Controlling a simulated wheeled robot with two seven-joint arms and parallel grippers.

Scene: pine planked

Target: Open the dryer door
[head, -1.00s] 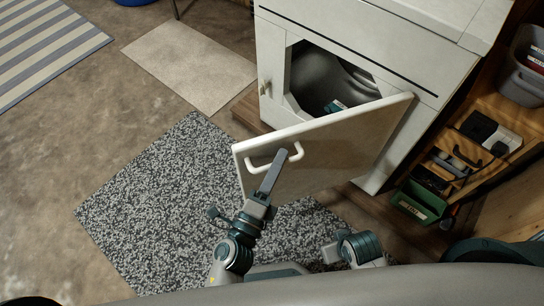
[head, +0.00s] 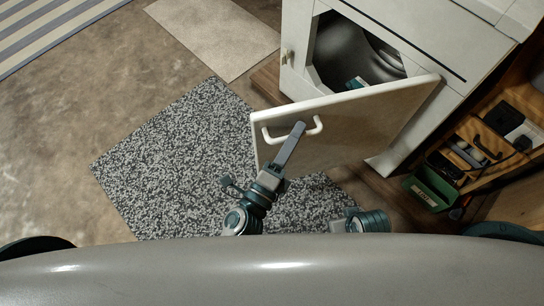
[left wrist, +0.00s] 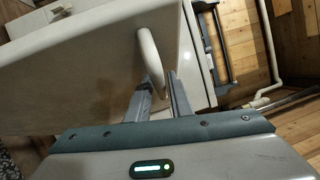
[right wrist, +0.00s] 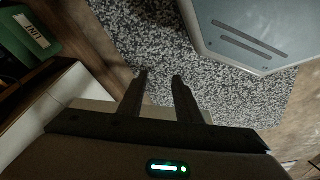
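The white dryer (head: 455,45) stands at the upper right of the head view. Its door (head: 360,125) stands partly open, swung out towards me, with the dark drum opening (head: 355,55) showing behind it. My left gripper (head: 299,128) is at the white bar handle (head: 318,124) on the door. In the left wrist view the handle (left wrist: 148,50) passes between the two fingers (left wrist: 160,82), which look closed on it. My right gripper (right wrist: 160,78) is empty, its fingers apart, above the speckled rug; its fingers are hidden in the head view.
A speckled grey rug (head: 165,150) lies in front of the dryer. A wooden rack (head: 480,155) with tools and a green box (head: 425,192) stands close on the right. A teal-green cloth-like item (head: 357,84) lies in the drum. The floor at left is clear.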

